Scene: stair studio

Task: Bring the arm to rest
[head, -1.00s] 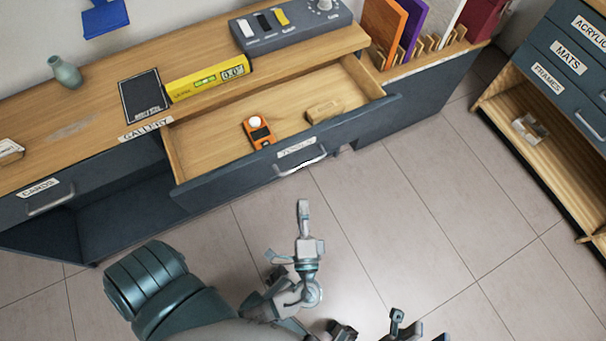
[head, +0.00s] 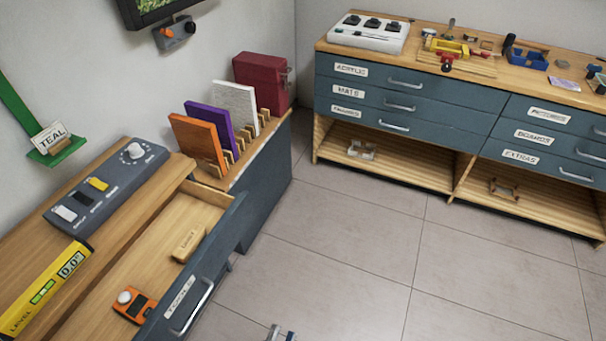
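My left gripper (head: 281,335) shows only by its fingertips at the bottom edge of the head view, over the floor. The two tips look apart, with nothing seen between them; the rest of the gripper and arm is out of the picture. It is to the right of the pulled-out drawer (head: 222,246) and apart from it. My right gripper is not in view.
The open drawer holds an orange device (head: 134,305) and a wooden block (head: 188,244). A yellow level (head: 45,290) and a grey switch box (head: 106,187) lie on the bench top. A drawer cabinet (head: 420,112) stands at the back right. The tiled floor (head: 390,250) is clear.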

